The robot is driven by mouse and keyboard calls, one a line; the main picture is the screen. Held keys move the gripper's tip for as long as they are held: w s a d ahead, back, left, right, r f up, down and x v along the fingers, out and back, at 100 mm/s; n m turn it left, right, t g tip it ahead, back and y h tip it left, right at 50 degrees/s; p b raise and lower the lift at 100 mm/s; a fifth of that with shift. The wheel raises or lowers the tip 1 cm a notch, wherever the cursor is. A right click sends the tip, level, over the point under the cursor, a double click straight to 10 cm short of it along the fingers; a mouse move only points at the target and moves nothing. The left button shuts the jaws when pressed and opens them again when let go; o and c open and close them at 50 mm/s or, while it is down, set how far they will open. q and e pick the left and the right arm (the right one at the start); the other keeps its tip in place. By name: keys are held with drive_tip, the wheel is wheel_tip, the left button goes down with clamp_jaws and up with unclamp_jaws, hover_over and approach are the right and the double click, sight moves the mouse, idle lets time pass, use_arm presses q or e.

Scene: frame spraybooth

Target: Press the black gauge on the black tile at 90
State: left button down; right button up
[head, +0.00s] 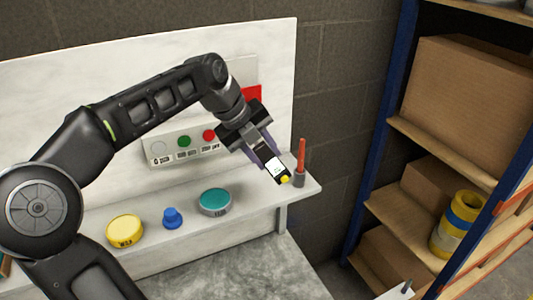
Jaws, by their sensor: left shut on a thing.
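My left gripper (270,152) is at the right end of the shelf in the head view. It is shut on a small black gauge (272,174) with a white face and a yellow tip, held tilted above the shelf edge. I cannot make out the reading on its face. No black tile is plainly visible; a red tile (251,94) shows on the back panel behind the gripper, partly hidden by it. My right gripper is not in view.
The white shelf (260,216) holds a yellow tin (125,231), a blue knob-shaped item (172,217), a teal tin (215,201) and a red-handled tool in a grey holder (299,178). A button panel (165,152) stands behind. A rack with boxes (470,100) is at right.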

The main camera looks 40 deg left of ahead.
sight(259, 148)
use_arm(q)
drive_tip(key=shift+w+a, duration=0.5)
drive_tip(key=shift+a, duration=0.3)
drive_tip(key=shift+w+a+f, duration=0.1)
drive_tip(key=shift+w+a, duration=0.1)
drive_tip(key=shift+a, duration=0.3)
drive_tip(key=shift+w+a+f, duration=0.1)
drive_tip(key=shift+w+a, duration=0.1)
drive_tip(key=shift+a, duration=0.3)
drive_tip(key=shift+w+a+r, duration=0.25)
drive_tip(key=shift+w+a, duration=0.05)
drive_tip(key=shift+a, duration=0.2)
drive_tip(key=shift+b, duration=0.3)
drive_tip(key=shift+w+a, duration=0.45)
drive_tip(key=shift+a, duration=0.35)
idle(0.9)
